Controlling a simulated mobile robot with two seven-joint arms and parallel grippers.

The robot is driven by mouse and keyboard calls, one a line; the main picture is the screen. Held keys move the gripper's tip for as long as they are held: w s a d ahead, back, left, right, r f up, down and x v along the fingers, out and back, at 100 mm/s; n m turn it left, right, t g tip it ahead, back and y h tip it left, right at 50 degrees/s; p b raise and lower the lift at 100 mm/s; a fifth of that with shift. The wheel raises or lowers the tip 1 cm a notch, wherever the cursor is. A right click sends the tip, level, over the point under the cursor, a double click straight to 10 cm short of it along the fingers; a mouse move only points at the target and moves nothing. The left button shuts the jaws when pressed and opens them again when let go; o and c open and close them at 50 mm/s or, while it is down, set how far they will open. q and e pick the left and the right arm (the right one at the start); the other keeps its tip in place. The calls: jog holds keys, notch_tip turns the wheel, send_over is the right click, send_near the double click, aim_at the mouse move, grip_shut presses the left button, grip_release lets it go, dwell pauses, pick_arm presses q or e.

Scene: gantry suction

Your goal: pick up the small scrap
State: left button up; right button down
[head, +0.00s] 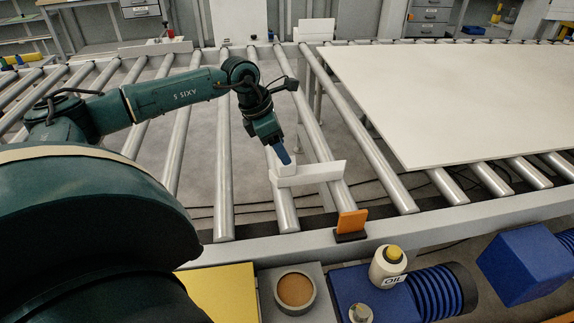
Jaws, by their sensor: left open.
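A small white scrap (318,173), a narrow strip, lies across the rollers at the middle of the conveyor. My left gripper (284,158) points down at the scrap's left end, its blue fingertips right at a pale blocky part there. Its jaws are open. I cannot tell whether the fingertips touch the scrap or hang just above it. My right gripper is not in view.
A large white board (460,95) covers the rollers at the right. An orange stop (351,222) stands on the near rail (440,222). In front are an oil bottle (387,268), a round brown-topped cup (295,289) and blue machinery (525,262). Gaps lie between the rollers.

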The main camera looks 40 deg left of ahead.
pick_arm(q)
jog(key=x, duration=0.5)
jog(key=shift+s+a+f+p, duration=0.15)
jog(key=shift+f+p, duration=0.2)
jog(key=shift+f, duration=0.1)
jog(key=shift+c, duration=0.2)
jog(key=c, duration=1)
